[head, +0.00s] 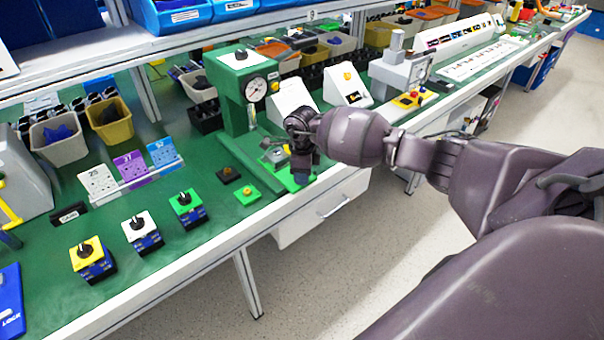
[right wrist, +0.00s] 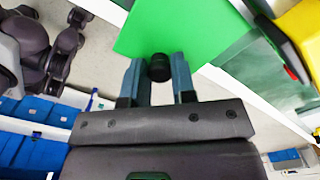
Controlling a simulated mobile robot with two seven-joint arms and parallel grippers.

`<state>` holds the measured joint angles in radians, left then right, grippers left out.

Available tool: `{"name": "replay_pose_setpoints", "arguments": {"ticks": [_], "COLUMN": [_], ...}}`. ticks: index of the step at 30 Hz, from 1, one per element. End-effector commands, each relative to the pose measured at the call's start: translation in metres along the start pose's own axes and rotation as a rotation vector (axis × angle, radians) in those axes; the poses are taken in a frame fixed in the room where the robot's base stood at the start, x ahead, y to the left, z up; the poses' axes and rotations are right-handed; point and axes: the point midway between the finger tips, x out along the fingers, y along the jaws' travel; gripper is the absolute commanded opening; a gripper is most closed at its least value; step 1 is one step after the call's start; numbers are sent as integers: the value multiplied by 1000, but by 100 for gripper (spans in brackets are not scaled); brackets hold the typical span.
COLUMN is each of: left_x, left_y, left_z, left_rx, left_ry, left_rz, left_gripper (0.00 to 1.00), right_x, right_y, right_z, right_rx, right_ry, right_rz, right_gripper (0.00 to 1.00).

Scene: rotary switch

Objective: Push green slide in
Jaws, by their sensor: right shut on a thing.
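The green slide (head: 288,181) is a bright green plate at the base of the green press (head: 240,92), near the table's front edge in the head view. My right gripper (head: 301,172) is over it and hides part of it. In the right wrist view the slide (right wrist: 165,28) is a flat green plate beyond the fingertips. Its black knob (right wrist: 160,68) sits between the two fingers of my right gripper (right wrist: 158,73), which is shut on it. My left gripper is not in view.
Yellow, white and green switch boxes (head: 186,210) stand on the table (head: 150,275) to the left. A small green block with a yellow button (head: 248,193) and a dark block (head: 228,174) lie just left of the slide. White sloped boxes (head: 347,86) stand behind my arm.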

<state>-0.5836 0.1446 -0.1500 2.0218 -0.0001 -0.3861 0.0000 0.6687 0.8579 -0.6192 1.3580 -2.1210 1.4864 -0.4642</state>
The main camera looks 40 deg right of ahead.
Motion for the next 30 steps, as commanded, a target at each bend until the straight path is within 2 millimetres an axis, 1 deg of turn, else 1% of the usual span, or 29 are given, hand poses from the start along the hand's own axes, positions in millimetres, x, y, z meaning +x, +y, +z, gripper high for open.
{"name": "replay_pose_setpoints", "arguments": {"ticks": [3, 7, 18, 22, 30], "left_x": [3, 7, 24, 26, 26], "left_y": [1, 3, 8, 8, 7], "left_z": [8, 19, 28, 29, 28], "left_rx": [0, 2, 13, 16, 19], "left_ry": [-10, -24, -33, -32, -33], "left_rz": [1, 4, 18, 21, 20], "left_gripper": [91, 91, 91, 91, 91], "right_x": [2, 5, 6, 3, -1], "right_y": [-5, -17, -52, -59, -61], "right_z": [5, 17, 51, 58, 60], "right_rx": [0, 0, 0, -1, 1], "right_ry": [1, 2, 4, 2, 0], "right_rz": [0, 0, 1, 2, -1], "right_gripper": [0, 0, 0, 0, 0]}}
